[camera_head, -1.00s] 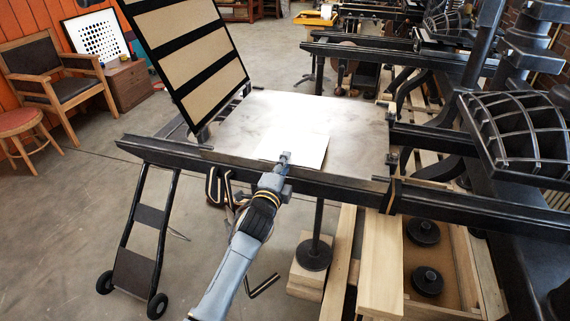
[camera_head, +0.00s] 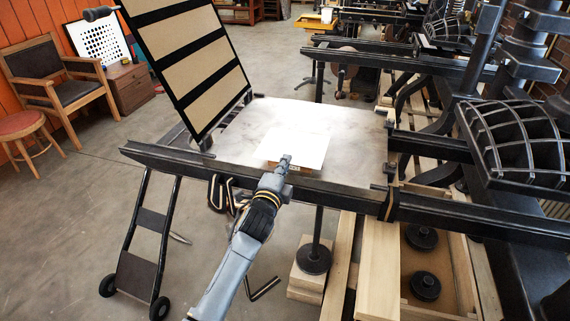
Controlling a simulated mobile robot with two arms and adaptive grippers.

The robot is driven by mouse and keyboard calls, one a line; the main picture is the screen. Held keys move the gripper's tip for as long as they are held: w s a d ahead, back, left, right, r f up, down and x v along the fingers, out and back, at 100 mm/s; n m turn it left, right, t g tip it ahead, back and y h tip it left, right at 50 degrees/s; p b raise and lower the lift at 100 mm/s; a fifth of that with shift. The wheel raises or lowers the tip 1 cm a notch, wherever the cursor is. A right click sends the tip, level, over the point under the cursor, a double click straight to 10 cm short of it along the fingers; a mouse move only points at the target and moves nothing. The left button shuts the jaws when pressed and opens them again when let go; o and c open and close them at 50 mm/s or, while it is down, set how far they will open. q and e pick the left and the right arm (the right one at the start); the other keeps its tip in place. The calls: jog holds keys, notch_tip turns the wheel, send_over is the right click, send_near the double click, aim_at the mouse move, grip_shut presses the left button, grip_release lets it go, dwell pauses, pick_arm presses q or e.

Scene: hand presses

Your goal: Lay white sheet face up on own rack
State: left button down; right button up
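The white sheet (camera_head: 298,146) is blank on its upper side and lies almost flat over the middle front of the grey metal press bed (camera_head: 235,130). A narrow brown edge (camera_head: 300,169) shows under its front side; what it belongs to is mostly hidden. My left gripper (camera_head: 286,161) is at the near edge of the sheet, its fingers close together and apparently shut on that edge. My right gripper is not in view. I cannot make out a rack for the sheet.
A hinged frame with tan panels (camera_head: 195,62) stands tilted up behind the bed's left end. Dark rails (camera_head: 160,156) run along the bed's front. A big press column with a ribbed part (camera_head: 515,140) stands right. Open floor (camera_head: 70,215) lies left.

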pick_arm(q)
jog(key=s+a+r+p, duration=0.2)
jog(key=s+r+p, duration=0.1)
jog(key=s+p, duration=0.3)
jog(key=shift+s+p, duration=0.35)
jog(key=shift+p, duration=0.1)
dwell(0.4)
jog(key=shift+f, duration=0.1)
